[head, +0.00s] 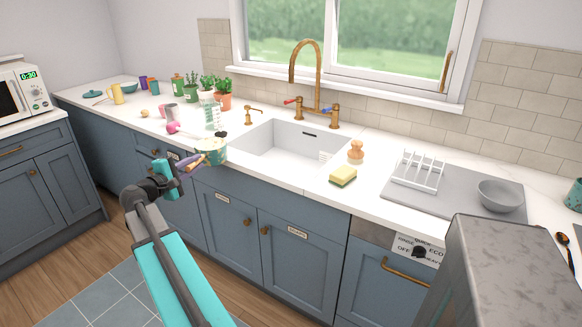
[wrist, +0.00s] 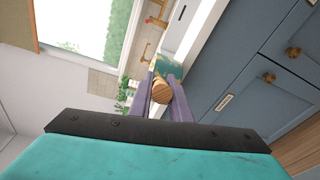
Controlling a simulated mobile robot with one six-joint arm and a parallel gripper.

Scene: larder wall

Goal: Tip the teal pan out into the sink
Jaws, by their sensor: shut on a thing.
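The teal pan (head: 213,153) has a wooden handle (wrist: 162,93) that points toward my gripper. In the head view it shows at the counter's front edge, just left of the sink (head: 276,150); I cannot tell whether it touches the counter. It looks roughly level, and its contents are too small to make out. My gripper (head: 193,162) is shut on the handle, with its purple fingers on either side of the wood in the wrist view (wrist: 163,98). The pan's body (wrist: 169,70) is partly hidden behind the handle there. The white sink basin looks empty.
A brass tap (head: 318,85) stands behind the sink. A sponge (head: 343,175), a wooden brush (head: 356,150) and a drying rack (head: 418,172) are to the right.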

